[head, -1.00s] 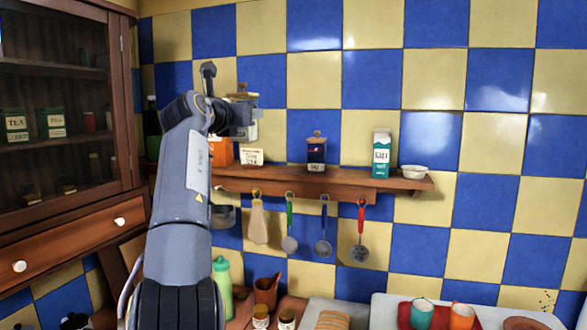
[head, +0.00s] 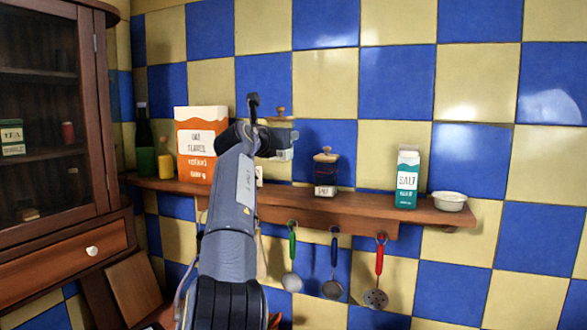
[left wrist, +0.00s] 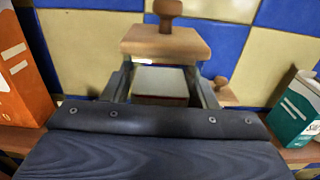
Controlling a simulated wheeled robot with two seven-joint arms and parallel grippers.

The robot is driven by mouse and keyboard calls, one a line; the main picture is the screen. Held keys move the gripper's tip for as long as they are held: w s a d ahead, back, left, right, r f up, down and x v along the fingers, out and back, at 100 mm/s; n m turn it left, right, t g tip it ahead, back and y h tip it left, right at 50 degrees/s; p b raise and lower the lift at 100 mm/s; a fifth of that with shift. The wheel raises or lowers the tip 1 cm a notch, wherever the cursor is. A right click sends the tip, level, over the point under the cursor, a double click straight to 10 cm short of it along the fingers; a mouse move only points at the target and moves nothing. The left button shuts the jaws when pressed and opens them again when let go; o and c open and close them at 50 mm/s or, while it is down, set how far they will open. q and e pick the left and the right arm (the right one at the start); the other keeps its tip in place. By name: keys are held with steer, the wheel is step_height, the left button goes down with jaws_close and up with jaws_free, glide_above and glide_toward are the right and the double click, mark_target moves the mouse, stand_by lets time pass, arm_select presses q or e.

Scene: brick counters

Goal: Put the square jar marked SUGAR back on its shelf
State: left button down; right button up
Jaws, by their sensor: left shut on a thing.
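My left gripper (head: 272,142) is shut on a square jar (head: 281,124) with a flat wooden lid and knob. In the left wrist view, the jar's lid (left wrist: 165,42) stands upright between the two fingers (left wrist: 165,84). No SUGAR label shows; the jar's front is hidden by my gripper and arm. The jar is in front of or above the wooden wall shelf (head: 345,207), left of a dark square jar (head: 325,174) with a wooden lid. My arm hides the space under the held jar, so I cannot tell if it touches the shelf. My right gripper is out of view.
An orange-and-white flakes box (head: 196,150), a yellow jar (head: 166,165) and a dark bottle (head: 145,140) stand at the shelf's left. A teal SALT carton (head: 407,180) and white bowl (head: 450,201) stand right. Utensils hang below. A glass-door cabinet (head: 104,120) is at left.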

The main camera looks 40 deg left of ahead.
arm_select(q)
steer(key=w, duration=0.1)
steer(key=w+a, duration=0.1)
steer(key=shift+w+f+p, duration=0.3)
steer(key=shift+f+p, duration=0.05)
steer(key=shift+p, duration=0.05)
steer(key=w+f, duration=0.1)
steer(key=f, duration=0.2)
steer(key=w+a+f, duration=0.1)
steer(key=w+f, duration=0.1)
steer(key=f, duration=0.1)
steer(key=w+f, duration=0.2)
steer(key=shift+a+f, duration=0.2)
steer(key=shift+f, duration=0.2)
steer(key=shift+d+f, duration=0.1)
steer(key=shift+f, duration=0.2)
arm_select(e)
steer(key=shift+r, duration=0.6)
arm_select(q)
steer(key=shift+f, duration=0.1)
steer(key=c, duration=1)
jaws_free()
steer(key=shift+f+b, duration=0.2)
steer(key=shift+b, duration=0.15)
steer(key=o, duration=0.4)
steer(key=shift+r, duration=0.1)
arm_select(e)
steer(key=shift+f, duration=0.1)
